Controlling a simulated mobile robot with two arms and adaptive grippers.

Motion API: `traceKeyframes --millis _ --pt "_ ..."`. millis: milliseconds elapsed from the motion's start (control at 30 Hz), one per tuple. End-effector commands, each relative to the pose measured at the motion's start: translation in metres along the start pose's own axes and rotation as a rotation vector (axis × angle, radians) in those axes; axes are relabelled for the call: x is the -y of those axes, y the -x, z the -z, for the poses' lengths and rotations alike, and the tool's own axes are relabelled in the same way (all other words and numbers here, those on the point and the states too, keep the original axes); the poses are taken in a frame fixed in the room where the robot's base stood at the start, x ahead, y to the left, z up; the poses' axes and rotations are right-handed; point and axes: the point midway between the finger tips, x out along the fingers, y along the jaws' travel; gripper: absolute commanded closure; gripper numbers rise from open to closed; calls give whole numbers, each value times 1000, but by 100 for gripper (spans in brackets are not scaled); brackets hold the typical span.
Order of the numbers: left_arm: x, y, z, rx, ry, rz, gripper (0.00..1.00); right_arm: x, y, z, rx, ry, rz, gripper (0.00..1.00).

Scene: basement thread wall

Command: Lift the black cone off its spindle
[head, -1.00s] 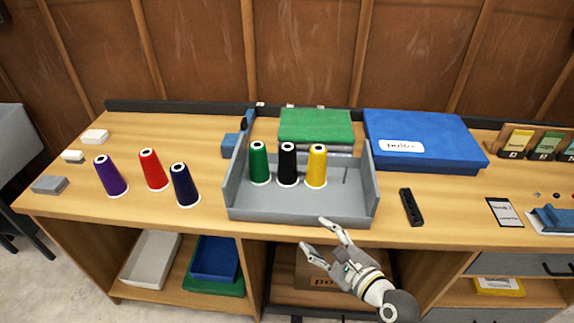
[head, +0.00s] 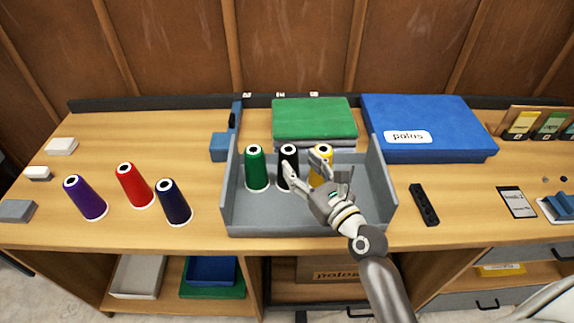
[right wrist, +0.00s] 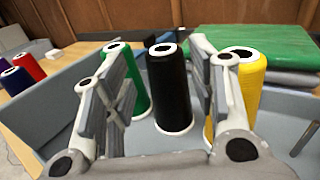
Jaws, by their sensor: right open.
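The black cone (head: 288,163) stands upright in a grey tray (head: 275,229), between a green cone (head: 256,170) and a yellow cone (head: 320,152). In the right wrist view the black cone (right wrist: 169,90) stands just beyond and between the open fingers of my right gripper (right wrist: 160,85). In the head view my right gripper (head: 306,170) is over the tray, in front of the black and yellow cones, and hides part of the yellow one. The spindle under the black cone is hidden. My left gripper is not in view.
Purple (head: 85,198), red (head: 135,186) and dark blue (head: 173,202) cones stand on the bench to the left. Behind the tray lies a green stack (head: 314,120), with a blue box (head: 425,125) to its right. The tray's side walls rise on both sides.

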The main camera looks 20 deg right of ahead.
Motion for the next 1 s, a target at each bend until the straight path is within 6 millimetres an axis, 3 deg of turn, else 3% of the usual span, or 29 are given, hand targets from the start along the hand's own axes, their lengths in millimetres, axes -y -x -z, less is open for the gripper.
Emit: traceKeyframes --millis 200,600,933,1000 --pt "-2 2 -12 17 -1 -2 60 0 -18 0 -1 1 -1 48" --pt "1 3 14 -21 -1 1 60 3 -64 7 0 2 -1 48" --pt "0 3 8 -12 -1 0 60 3 -70 8 -2 2 0 48" --pt "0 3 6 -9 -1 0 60 3 -69 8 -2 2 0 57"
